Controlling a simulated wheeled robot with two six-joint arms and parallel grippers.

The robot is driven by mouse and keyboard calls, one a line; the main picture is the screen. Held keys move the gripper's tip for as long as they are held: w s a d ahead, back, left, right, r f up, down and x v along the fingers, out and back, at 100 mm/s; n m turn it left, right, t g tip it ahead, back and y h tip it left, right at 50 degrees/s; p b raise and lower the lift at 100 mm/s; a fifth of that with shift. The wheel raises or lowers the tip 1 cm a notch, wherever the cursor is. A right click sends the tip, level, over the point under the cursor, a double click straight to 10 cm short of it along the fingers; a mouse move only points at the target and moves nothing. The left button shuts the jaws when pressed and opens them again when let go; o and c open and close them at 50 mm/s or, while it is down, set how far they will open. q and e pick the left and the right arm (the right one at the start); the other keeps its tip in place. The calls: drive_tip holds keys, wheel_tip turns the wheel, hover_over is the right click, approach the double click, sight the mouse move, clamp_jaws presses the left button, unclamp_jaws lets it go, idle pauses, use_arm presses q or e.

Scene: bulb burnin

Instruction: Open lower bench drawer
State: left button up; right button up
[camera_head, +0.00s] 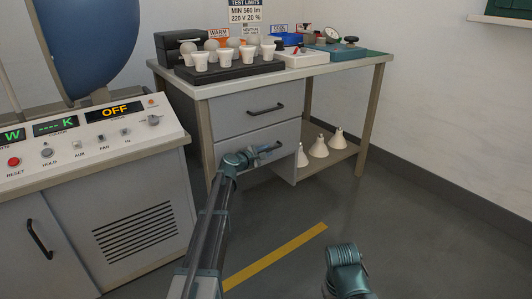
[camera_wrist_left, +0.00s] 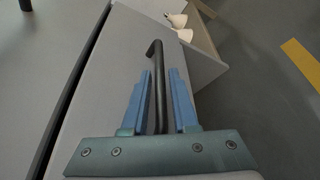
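The lower bench drawer (camera_head: 285,137) is a grey front under the upper drawer, and it looks shut or nearly shut. In the head view my left gripper (camera_head: 267,151) is at its front and covers most of its handle. In the left wrist view, the dark bar handle (camera_wrist_left: 155,60) runs between the two blue fingers of my left gripper (camera_wrist_left: 162,90). The fingers stand apart on either side of the bar, with narrow gaps showing; the left finger is nearer to it. Part of my right arm shows at the bottom of the head view, without its fingers.
The upper drawer (camera_head: 250,108) is shut, with its own dark handle (camera_head: 266,109). White bulbs (camera_head: 319,147) stand on the low shelf (camera_head: 338,150) right of the drawers. A control console (camera_head: 130,190) stands at left. The floor before the bench is clear, with a yellow stripe (camera_head: 280,254).

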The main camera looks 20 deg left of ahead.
use_arm(q)
drive_tip(key=shift+c, duration=0.2)
clamp_jaws()
drive_tip(key=shift+s, duration=0.1)
idle(1.0)
